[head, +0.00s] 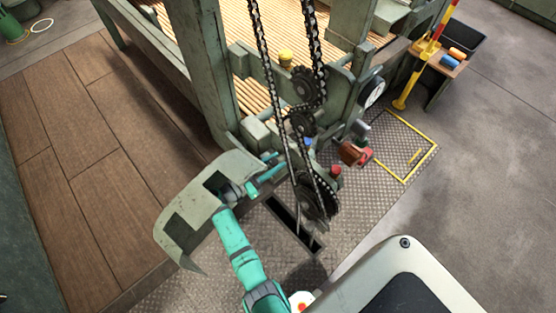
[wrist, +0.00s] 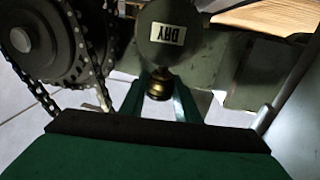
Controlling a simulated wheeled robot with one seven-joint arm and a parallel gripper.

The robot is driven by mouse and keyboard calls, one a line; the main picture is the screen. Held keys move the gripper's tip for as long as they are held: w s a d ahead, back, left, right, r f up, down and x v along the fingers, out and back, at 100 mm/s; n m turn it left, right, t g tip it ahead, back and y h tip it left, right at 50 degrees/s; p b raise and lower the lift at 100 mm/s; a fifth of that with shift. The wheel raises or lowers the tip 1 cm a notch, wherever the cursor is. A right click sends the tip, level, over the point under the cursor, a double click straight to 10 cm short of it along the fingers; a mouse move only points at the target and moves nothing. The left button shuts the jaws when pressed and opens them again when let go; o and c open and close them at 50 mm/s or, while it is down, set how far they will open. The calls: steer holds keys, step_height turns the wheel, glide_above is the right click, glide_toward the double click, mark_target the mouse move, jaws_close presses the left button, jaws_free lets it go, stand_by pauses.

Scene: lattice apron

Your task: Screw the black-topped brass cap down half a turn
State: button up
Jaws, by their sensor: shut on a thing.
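The brass cap (wrist: 158,83) shows in the middle of the wrist view, below a round grey-green body with an upside-down "DRY" label (wrist: 167,34). Its lower end looks dark. My gripper (wrist: 160,78) has its two teal fingers on either side of the cap, shut on it. In the head view my gripper (head: 270,168) reaches past a bent grey-green guard (head: 185,222) toward the machine frame. I cannot make out the cap there.
Chains (head: 288,110) and sprockets (head: 318,195) hang just right of my gripper in the head view; in the wrist view a chain and wheel (wrist: 45,40) are close at left. A red valve-like part (head: 354,153) and a gauge (head: 374,92) stand further right. Open floor (head: 480,190) lies right.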

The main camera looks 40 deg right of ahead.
steer(key=shift+w, duration=0.1)
steer(key=shift+w+a, duration=0.1)
steer(key=shift+a, duration=0.2)
steer(key=o, duration=0.9)
steer(key=shift+c, duration=0.2)
steer(key=shift+o, duration=0.9)
steer(key=shift+d, duration=0.15)
